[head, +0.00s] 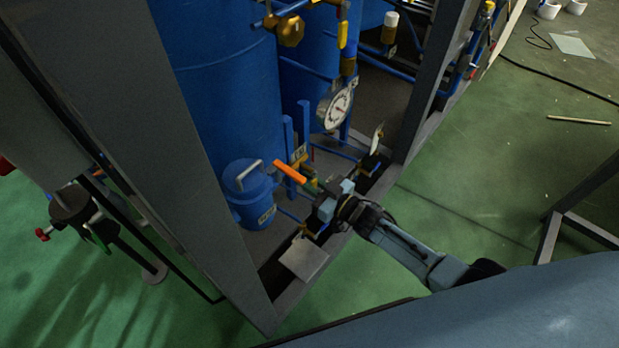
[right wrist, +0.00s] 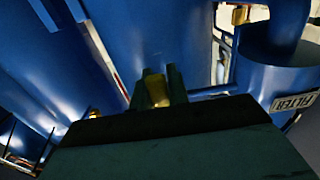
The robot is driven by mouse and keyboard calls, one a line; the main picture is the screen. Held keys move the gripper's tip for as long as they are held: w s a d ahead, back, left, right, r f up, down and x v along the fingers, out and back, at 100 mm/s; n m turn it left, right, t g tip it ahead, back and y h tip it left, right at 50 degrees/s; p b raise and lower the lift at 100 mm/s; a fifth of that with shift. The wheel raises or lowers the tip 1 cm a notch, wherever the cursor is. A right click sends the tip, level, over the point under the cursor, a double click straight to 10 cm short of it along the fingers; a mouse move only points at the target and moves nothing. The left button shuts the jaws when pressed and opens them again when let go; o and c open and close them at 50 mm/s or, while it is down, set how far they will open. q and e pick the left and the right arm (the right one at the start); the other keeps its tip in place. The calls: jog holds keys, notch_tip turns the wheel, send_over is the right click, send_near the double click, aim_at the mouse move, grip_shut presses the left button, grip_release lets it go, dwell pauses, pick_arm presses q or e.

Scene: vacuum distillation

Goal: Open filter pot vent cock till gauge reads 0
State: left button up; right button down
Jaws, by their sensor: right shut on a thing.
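The filter pot (head: 240,207) is a small blue lidded vessel low on the frame's floor; it is also at the right of the right wrist view, with a FILTER label (right wrist: 294,102). A bright orange lever handle (head: 290,172) sticks out just right of the pot. My right gripper (head: 312,187) is at the handle's right end, shut on it. In the right wrist view, a yellowish piece (right wrist: 158,91) shows between the green fingertips. Which cock it belongs to is hard to tell. A round white gauge (head: 338,106) hangs above; its reading is too small to tell. My left gripper is out of view.
Large blue tanks (head: 220,75) stand behind the pot. Grey frame posts (head: 429,85) rise on both sides. A pale plate (head: 303,258) sits at the front edge below my gripper. Blue pipes and brass valves (head: 291,31) are above.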

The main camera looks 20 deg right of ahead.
dwell(0.4)
jog(key=c, duration=1.4)
grip_release()
jog(key=shift+o, duration=0.2)
